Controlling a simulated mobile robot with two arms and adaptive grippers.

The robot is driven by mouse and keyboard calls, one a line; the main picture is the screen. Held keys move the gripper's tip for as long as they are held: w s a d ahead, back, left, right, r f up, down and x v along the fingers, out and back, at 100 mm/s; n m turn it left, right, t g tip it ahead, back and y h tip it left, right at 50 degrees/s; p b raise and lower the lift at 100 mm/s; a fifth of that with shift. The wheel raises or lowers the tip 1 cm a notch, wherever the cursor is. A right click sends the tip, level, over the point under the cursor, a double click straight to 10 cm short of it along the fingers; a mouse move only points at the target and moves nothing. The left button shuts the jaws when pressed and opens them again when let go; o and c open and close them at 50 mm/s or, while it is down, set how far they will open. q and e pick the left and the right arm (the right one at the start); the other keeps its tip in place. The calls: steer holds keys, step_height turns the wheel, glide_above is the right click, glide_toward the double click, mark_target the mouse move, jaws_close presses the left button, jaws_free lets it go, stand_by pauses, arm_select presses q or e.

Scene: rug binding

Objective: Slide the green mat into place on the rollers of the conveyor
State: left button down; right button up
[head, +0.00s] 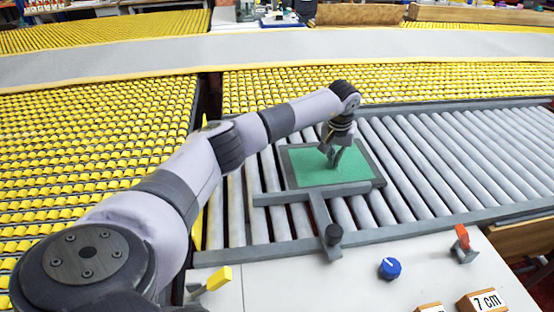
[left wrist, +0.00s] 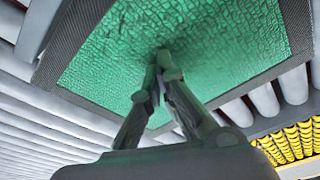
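The green mat (head: 308,170) has a dark grey border and lies flat on the grey rollers of the conveyor (head: 435,160). Its near edge is along a grey T-shaped bar (head: 270,199); I cannot tell whether they touch. My left gripper (head: 331,161) points down at the middle of the mat. In the left wrist view its fingertips (left wrist: 160,62) come together over the textured green surface (left wrist: 215,45), with nothing seen between them. The tips appear to touch the mat, but contact is not certain. My right gripper is not in view.
A pale panel in front carries a blue knob (head: 390,268), a red-topped lever (head: 463,240) and a "7 cm" block (head: 484,301). Yellow roller beds (head: 80,150) lie left and behind. The rollers right of the mat are clear.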

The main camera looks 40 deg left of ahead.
arm_select(q)
steer(key=shift+d, duration=0.1)
steer(key=shift+r+p, duration=2.35)
steer(key=shift+r, duration=1.15)
steer(key=shift+r, duration=0.1)
